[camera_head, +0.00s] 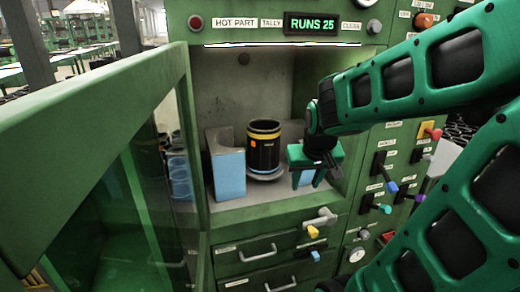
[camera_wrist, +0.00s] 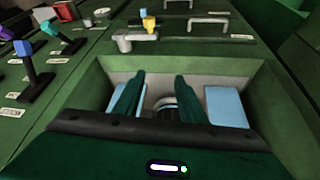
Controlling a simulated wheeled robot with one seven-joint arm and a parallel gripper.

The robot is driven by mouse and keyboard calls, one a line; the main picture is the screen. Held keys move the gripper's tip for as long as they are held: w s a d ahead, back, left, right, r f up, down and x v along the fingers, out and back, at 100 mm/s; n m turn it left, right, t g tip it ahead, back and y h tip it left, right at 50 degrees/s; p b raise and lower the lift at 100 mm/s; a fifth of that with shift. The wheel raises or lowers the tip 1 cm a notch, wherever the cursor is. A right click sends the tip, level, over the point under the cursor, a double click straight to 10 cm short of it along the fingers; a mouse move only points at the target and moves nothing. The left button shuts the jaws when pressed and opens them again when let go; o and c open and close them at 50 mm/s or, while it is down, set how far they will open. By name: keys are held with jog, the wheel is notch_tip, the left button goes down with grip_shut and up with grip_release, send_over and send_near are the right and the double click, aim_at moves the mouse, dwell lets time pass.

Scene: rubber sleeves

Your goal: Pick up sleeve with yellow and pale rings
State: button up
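Grey walls with light blue blocks (camera_head: 229,176) flank the sleeve. An open green door (camera_head: 90,140) with a clear pane stands on the left. Drawers with handles (camera_head: 258,254) lie below the recess. Levers and knobs (camera_head: 383,182) stick out on the right.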

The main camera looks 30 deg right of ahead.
jog(key=w+r+n+t+h, duration=0.1)
jog(key=w+r+t, duration=0.1)
jog(key=w, duration=0.5)
jog(key=w+r+t, duration=0.2)
jog(key=w+t, duration=0.1)
jog(key=w, duration=0.5)
jog(key=n+t, duration=0.1)
jog(key=t, duration=0.3)
send_near(249, 127)
jog(key=x, duration=1.1)
jog(key=shift+w+d, duration=0.15)
jog(key=shift+d, duration=0.2)
jog(key=shift+f, duration=0.1)
grip_shut()
jog(key=shift+a, duration=0.1)
